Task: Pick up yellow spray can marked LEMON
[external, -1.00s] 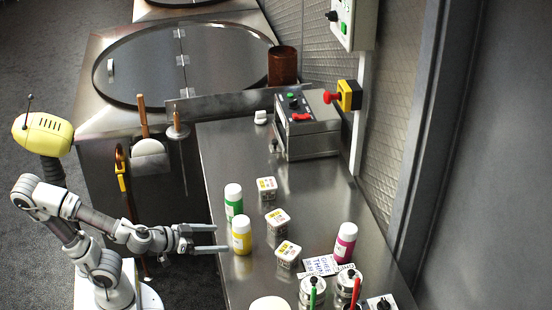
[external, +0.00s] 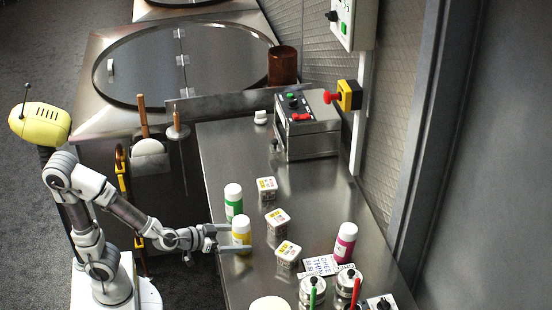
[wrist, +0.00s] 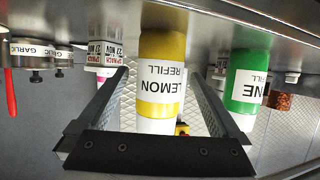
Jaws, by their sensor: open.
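The yellow spray can (external: 241,231) with a white cap stands upright on the steel counter. In the wrist view, which is upside down, the can (wrist: 161,60) shows its LEMON REFILL label. My gripper (external: 238,241) is open and low over the counter, with one finger on each side of the can. In the wrist view its two dark fingers (wrist: 158,75) flank the can, with a gap visible on both sides. The far finger is partly hidden behind the can in the external view.
A green can (external: 233,201) stands close behind the yellow one; it is just outside the right finger in the wrist view (wrist: 246,85). Several labelled cubes (external: 278,221) stand to the right. A magenta can (external: 345,243) and lidded pots (external: 312,291) are farther right.

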